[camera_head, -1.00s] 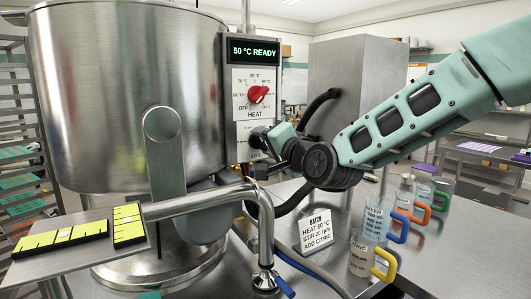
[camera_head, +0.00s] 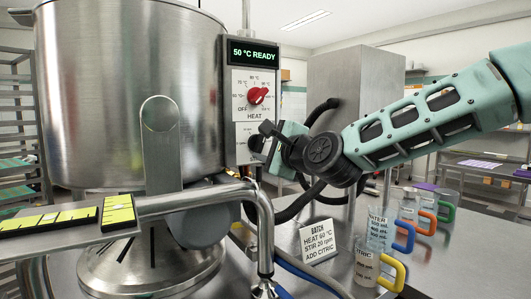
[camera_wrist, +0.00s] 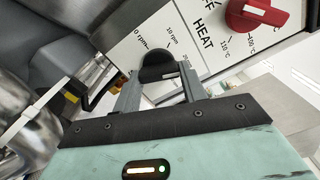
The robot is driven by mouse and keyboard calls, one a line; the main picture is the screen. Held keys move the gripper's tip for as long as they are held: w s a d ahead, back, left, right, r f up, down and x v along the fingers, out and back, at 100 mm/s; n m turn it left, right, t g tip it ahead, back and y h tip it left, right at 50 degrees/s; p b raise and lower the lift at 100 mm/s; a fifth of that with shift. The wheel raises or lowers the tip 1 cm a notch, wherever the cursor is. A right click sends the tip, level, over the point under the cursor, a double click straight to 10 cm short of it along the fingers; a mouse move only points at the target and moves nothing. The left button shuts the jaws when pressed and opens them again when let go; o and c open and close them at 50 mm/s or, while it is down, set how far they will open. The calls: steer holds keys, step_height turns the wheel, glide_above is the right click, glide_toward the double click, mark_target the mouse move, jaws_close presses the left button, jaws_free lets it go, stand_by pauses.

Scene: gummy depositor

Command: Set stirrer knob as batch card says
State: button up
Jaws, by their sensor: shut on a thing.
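The black stirrer knob (camera_wrist: 157,66) sits on the white control panel in the wrist view, with 0 rpm, 10 rpm and 20 rpm marks around it. My gripper (camera_wrist: 158,84) is shut on this knob, one finger on each side. I cannot tell which mark the knob points at. In the head view my gripper (camera_head: 262,142) is at the panel below the red heat knob and hides most of the stirrer dial. The batch card (camera_head: 319,241) stands on the steel table and reads HEAT 60 °C, STIR 20 rpm, ADD CITRIC.
The red heat knob (camera_head: 258,96) is just above my gripper, under a display (camera_head: 253,52) reading 50 °C READY. The steel kettle (camera_head: 95,90) stands left. A curved pipe (camera_head: 225,192) runs below. Measuring cups with coloured handles (camera_head: 380,235) stand right of the card.

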steer(key=shift+f+m+b, duration=0.1)
steer(key=shift+m+b, duration=0.2)
steer(key=shift+m, duration=0.4)
steer(key=o, duration=1)
steer(key=p+v, duration=0.5)
steer(key=v, duration=1.2)
steer(key=shift+s+d+p, duration=0.2)
steer(key=shift+p, duration=0.15)
